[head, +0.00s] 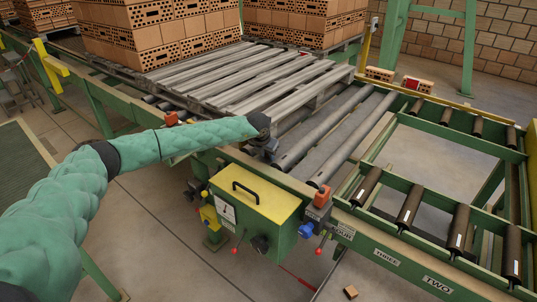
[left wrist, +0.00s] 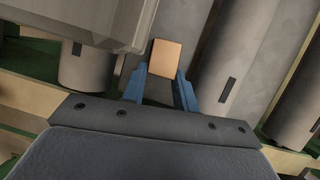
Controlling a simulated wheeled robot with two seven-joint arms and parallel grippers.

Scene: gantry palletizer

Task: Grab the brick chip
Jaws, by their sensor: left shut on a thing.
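The brick chip (left wrist: 165,56) is a small tan-orange block. In the left wrist view it sits between the blue fingertips of my left gripper (left wrist: 161,73), which is shut on it. Grey rollers lie behind it, beside the edge of a pallet slat. In the head view my left gripper (head: 268,147) is at the conveyor's near edge, by the pallet corner, and the chip there is hidden by the gripper and wrist. My right gripper is not in view.
A wooden pallet (head: 245,75) with stacked bricks (head: 150,35) rests on the rollers (head: 325,125). A yellow-topped green control box (head: 255,205) with levers stands just below my gripper. Another small brick piece (head: 350,292) lies on the floor. Open roller frames are at right.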

